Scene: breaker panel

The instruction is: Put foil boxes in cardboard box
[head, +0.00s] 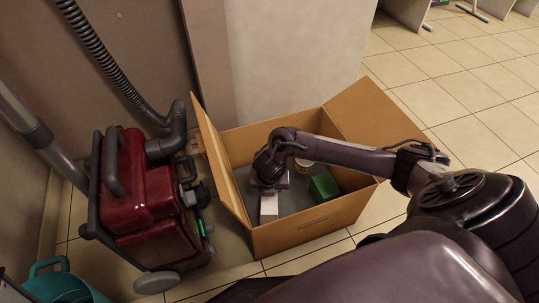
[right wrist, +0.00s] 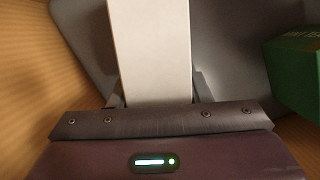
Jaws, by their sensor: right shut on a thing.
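The cardboard box (head: 310,228) stands open on the floor with its flaps spread. My right arm reaches down into it, and my right gripper (head: 270,188) is shut on a long white box (head: 268,208), which looks like a foil box. In the right wrist view the white box (right wrist: 150,45) sits between the two fingers and runs on past the top of the picture. A green box (head: 324,186) is inside the cardboard box, to the right of the gripper and apart from it. It also shows in the right wrist view (right wrist: 296,75). My left gripper is out of view.
A grey flat surface (right wrist: 225,45) lies under the white box inside the carton. A small pale round item (head: 304,164) is partly hidden by my arm. A red vacuum machine (head: 150,200) stands close left of the carton. Tiled floor (head: 460,95) is clear to the right.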

